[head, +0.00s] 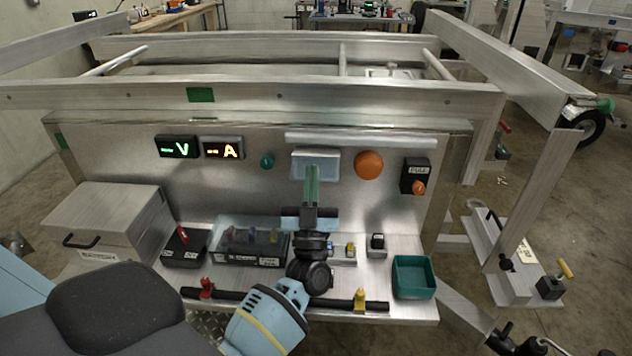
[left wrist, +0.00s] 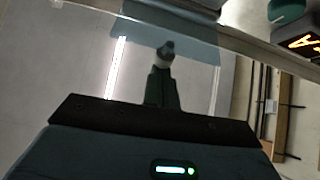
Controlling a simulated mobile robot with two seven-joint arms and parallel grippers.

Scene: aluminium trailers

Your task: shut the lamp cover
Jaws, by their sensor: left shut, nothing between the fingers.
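The lamp cover (head: 328,160) is a pale, bluish see-through piece on the upper middle of the metal panel. It is below a long light bar and left of an orange dome. My left gripper (head: 312,172) is shut and empty, pointing up in front of the cover and hiding part of it. In the left wrist view, the shut fingertips (left wrist: 165,50) are in front of or against a clear pale-blue pane (left wrist: 205,50). I cannot tell whether they touch it, nor how far the cover is open. My right gripper is not in view.
The shelf below holds a battery box (head: 110,222), a fuse box (head: 248,241) and a green bin (head: 414,277). Frame rails cross above.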

